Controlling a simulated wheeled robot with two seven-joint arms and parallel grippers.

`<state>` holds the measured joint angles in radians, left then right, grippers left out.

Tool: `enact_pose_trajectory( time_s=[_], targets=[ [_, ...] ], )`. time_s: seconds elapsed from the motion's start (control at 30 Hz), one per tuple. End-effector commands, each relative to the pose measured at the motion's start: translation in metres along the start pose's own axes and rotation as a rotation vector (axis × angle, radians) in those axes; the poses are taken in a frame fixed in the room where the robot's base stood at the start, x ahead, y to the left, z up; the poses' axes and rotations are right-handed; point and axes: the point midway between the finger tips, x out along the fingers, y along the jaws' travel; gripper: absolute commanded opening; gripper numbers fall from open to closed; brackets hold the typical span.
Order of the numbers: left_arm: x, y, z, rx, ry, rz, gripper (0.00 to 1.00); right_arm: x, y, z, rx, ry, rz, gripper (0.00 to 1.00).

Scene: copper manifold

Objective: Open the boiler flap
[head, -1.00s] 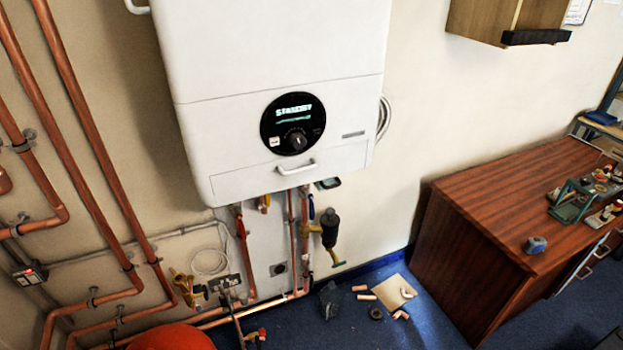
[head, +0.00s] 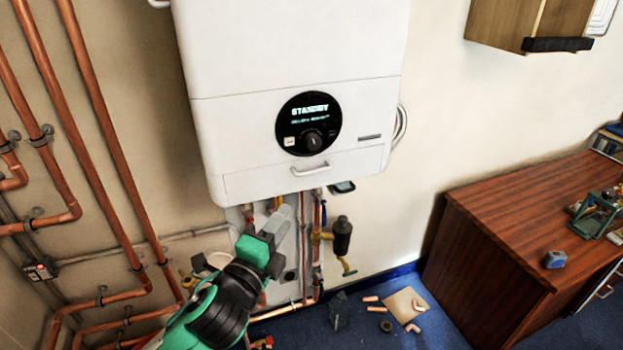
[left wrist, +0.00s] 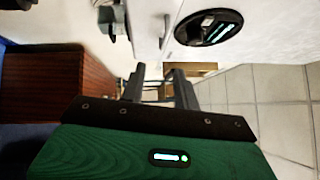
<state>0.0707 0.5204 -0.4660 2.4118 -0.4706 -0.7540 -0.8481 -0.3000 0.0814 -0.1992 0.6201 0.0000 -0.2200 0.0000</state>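The white boiler (head: 290,60) hangs on the wall with a round black display reading "STANDBY". The boiler flap (head: 255,183) is the panel along its lower front and sits flush, closed. Its white bar handle (head: 311,170) is in the middle. My left gripper (head: 277,222) is below the flap and left of the handle, apart from it. In the left wrist view my left gripper (left wrist: 159,88) has its two fingers apart with nothing between them. The round display (left wrist: 208,27) shows at that view's top. My right gripper is in neither view.
Copper pipes (head: 100,130) run down the left wall. Pipes and a black valve (head: 342,236) hang below the boiler. A wooden cabinet (head: 500,225) stands at right. Pipe pieces and a cardboard sheet (head: 406,304) lie on the blue floor.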

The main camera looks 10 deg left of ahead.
Motion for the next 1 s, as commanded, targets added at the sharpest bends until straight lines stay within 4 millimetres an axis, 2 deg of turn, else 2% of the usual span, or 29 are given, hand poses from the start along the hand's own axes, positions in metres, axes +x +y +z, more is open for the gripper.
enact_pose_trajectory(
  time_s=[0.17, 0.7, 0.83, 1.0],
  targets=[
    [0.006, -0.010, -0.001, 0.011, 0.002, -0.015, 0.31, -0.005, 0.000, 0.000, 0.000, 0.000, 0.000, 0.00],
    [0.109, -0.012, -0.001, 0.008, 0.003, -0.013, 0.31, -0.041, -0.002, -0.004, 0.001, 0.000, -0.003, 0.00],
    [0.124, -0.011, -0.001, 0.008, 0.003, -0.013, 0.31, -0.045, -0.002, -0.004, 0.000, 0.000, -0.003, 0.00],
    [0.134, -0.009, -0.002, 0.008, 0.003, -0.013, 0.31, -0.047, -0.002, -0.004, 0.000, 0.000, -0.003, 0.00]
  ],
)
